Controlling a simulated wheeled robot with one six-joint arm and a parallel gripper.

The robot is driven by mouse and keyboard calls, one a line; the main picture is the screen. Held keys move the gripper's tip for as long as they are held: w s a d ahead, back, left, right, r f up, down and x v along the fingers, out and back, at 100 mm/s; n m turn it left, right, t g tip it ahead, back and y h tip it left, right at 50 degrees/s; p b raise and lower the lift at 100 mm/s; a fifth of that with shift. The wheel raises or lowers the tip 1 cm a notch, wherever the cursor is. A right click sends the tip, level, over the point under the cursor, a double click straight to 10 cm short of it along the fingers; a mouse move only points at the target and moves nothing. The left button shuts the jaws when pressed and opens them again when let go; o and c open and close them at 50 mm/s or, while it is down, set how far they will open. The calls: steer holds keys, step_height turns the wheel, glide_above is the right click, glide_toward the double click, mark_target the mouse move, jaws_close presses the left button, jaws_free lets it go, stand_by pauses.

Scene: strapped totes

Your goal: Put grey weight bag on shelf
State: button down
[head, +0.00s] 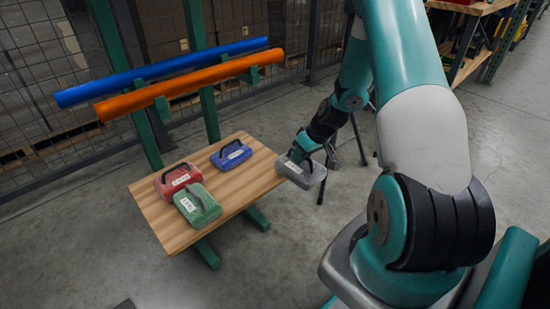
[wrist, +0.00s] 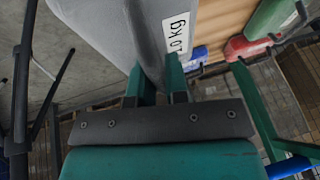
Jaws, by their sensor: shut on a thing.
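The grey weight bag (head: 301,171) has a dark handle and a white label. My gripper (head: 297,156) is shut on it and holds it just off the right edge of the wooden shelf (head: 161,223). In the wrist view the grey weight bag (wrist: 120,30) fills the upper middle, with a label ending in "0 kg", between my gripper's fingers (wrist: 160,85). On the shelf lie a red bag (head: 178,180), a green bag (head: 198,205) and a blue bag (head: 231,153). The handle in my grip is mostly hidden.
A blue tube (head: 160,72) and an orange tube (head: 190,83) run above the back of the shelf on green posts. A dark stand (head: 358,140) is behind my arm. The shelf's right part and front strip are bare. A mesh fence stands behind.

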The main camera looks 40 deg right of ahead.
steer(key=w+a+b, duration=0.2)
steer(key=w+a, duration=0.2)
steer(key=w, duration=0.4)
steer(key=w+a+b, duration=0.2)
steer(key=w+a, duration=0.2)
steer(key=w, duration=0.3)
steer(key=shift+w+d+f+b, duration=0.1)
steer(key=shift+f+b, duration=0.75)
steer(key=shift+f, duration=0.9)
steer(key=shift+w+f+b, duration=0.1)
steer(key=shift+f+b, duration=0.75)
steer(key=shift+f, duration=0.9)
steer(key=c, duration=1.1)
jaws_free()
steer(key=shift+s+r, duration=0.1)
